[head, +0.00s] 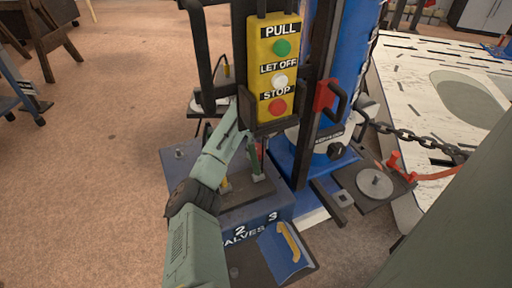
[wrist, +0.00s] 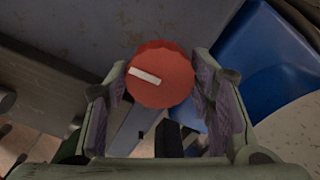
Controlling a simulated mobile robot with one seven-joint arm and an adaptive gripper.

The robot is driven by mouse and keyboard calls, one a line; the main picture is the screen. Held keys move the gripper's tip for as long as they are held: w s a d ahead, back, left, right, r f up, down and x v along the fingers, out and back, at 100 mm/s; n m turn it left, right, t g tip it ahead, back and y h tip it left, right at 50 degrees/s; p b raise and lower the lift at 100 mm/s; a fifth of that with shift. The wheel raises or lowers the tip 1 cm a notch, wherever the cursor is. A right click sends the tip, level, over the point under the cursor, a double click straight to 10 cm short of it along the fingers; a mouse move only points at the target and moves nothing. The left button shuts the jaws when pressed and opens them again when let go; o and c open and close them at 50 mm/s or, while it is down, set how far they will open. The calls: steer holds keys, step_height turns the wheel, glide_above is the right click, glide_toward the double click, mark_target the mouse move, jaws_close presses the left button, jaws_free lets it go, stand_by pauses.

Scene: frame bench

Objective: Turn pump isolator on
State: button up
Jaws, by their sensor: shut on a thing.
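A round red knob (wrist: 165,88) with a white bar across its face fills the middle of the wrist view. The bar runs nearly level, sloping slightly down to the right. My gripper (wrist: 161,78) is shut on this knob, with one padded finger on its left side and one on its right. In the head view my gripper (head: 252,158) is low behind the yellow button box (head: 273,62), above the blue valve base. The knob is mostly hidden there, and I cannot read any label beside it.
The button box carries green, white and red buttons. A blue column (head: 343,65) stands just right of it. A chain (head: 415,137) and a red hose (head: 440,175) are at the right. Open floor lies left.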

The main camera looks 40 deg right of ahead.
steer(key=shift+m, duration=0.3)
steer(key=o, duration=1.2)
steer(key=shift+c, duration=0.2)
step_height(320, 180, up, 12)
stand_by(0.4)
